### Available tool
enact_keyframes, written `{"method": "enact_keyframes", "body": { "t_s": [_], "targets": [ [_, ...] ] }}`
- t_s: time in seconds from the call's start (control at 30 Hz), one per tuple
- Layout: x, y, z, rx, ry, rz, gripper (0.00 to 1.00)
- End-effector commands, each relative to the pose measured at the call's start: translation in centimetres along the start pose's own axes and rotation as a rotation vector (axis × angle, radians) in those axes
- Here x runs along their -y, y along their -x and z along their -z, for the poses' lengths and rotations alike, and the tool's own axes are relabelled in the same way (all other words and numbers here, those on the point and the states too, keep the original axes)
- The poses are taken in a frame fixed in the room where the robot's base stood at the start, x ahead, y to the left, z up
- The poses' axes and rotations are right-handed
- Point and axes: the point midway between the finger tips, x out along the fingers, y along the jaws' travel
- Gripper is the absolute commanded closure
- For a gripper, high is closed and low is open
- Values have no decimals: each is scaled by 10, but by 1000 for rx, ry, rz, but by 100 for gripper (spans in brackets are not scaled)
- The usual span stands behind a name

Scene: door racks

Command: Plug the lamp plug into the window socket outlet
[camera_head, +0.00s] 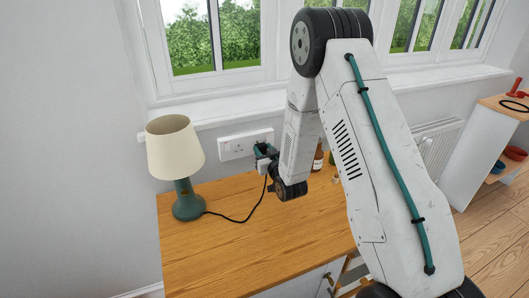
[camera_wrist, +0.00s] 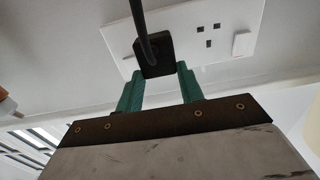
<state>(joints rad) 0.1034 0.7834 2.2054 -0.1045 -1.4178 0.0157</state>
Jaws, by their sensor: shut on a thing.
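The window socket outlet (camera_head: 232,147) is a white double plate on the wall below the window. In the wrist view the outlet (camera_wrist: 222,18) shows one bare set of dark slots and a white switch. My gripper (camera_head: 262,152) is at the outlet's right end. In the wrist view its green fingers (camera_wrist: 159,72) are shut on the black lamp plug (camera_wrist: 154,58), with the cord rising from it. The plug covers the plate's left half in that view; I cannot tell whether its pins are in the slots. The lamp (camera_head: 175,150) stands upright on the wooden top.
The wooden cabinet top (camera_head: 225,262) is mostly clear, with the black cord (camera_head: 238,219) curving across it. Brown bottles (camera_head: 318,160) stand behind my arm. The window sill (camera_head: 215,112) juts out above the outlet. A radiator (camera_head: 434,142) and shelf unit are at the right.

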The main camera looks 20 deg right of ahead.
Motion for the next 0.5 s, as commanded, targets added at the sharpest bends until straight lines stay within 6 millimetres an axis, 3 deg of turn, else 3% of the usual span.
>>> {"method": "enact_keyframes", "body": {
  "t_s": [0.5],
  "targets": [
    [0, -13, 0, -1, 0, 0, 90]
  ]
}}
